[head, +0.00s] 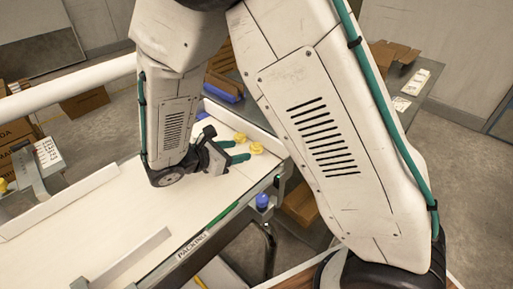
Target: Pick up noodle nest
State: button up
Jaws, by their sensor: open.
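Two small yellow noodle nests lie close together on the white belt (110,215) near its far right end. One nest (240,137) is toward the back; the other nest (256,149) is a little nearer and to the right. My gripper (238,152) is open, with its green-tipped fingers low over the belt, pointing right toward the nests. The fingertips are right beside the nests; I cannot tell whether they touch or whether a nest lies between them.
A white guide rail (242,122) runs behind the nests. A lower rail (125,260) stands at the front. A blue knob (262,200) sits on the belt frame's side. Cardboard boxes (392,52) stand at the back right. The belt's left part is clear.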

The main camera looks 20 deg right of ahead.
aim_at(252, 147)
jog(key=shift+w+d+f, duration=0.15)
jog(key=shift+f, duration=0.1)
jog(key=x, duration=0.7)
jog(key=shift+w, duration=0.1)
jog(key=c, duration=0.7)
